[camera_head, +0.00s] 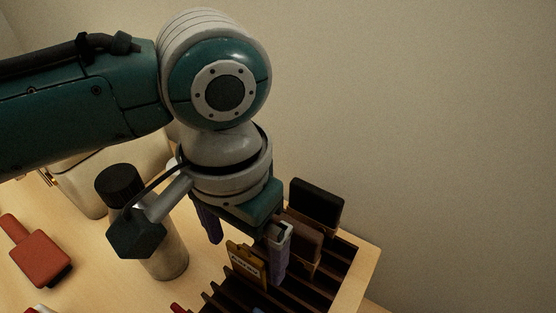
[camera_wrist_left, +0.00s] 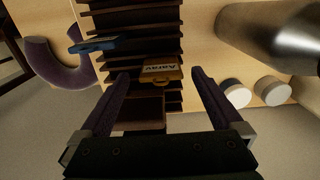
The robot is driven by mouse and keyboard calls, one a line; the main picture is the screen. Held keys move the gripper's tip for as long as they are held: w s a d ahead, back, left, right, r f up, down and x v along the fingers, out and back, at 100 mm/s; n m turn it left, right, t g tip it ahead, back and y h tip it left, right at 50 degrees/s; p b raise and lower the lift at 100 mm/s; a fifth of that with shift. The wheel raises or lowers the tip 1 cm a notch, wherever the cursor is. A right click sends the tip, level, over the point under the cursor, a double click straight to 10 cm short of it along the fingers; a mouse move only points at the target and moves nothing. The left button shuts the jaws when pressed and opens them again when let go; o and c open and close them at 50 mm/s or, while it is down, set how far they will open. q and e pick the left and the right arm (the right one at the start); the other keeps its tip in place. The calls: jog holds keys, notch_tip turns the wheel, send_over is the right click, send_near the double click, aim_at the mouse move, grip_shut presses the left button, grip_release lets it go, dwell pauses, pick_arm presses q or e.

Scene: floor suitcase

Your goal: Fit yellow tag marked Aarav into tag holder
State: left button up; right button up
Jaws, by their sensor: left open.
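The yellow tag (camera_head: 246,262), lettered Aarav, stands in a dark slotted rack (camera_head: 225,301) in the head view. In the left wrist view the tag (camera_wrist_left: 161,71) lies between the lines of my fingers, near the tips, with its lettering upside down. My left gripper (camera_head: 243,255) is open above the rack, pointing down, one finger on each side of the tag in the picture. Its two fingers also show apart in the left wrist view (camera_wrist_left: 160,76). Contact with the tag cannot be told. I cannot identify the tag holder with certainty. My right gripper is out of view.
Brown and black pieces (camera_head: 316,205) stand at the rack's far end. A blue tag (camera_wrist_left: 95,45) is in the rack. A metal cylinder with a dark cap (camera_head: 165,245) stands close left of my gripper. A red flat piece (camera_head: 40,255) lies farther left on the table.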

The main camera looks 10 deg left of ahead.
aim_at(244, 263)
pick_arm(q)
notch_tip(244, 263, down, 3)
jog(key=shift+r+b, duration=0.1)
jog(key=shift+b, duration=0.2)
jog(key=c, duration=1.3)
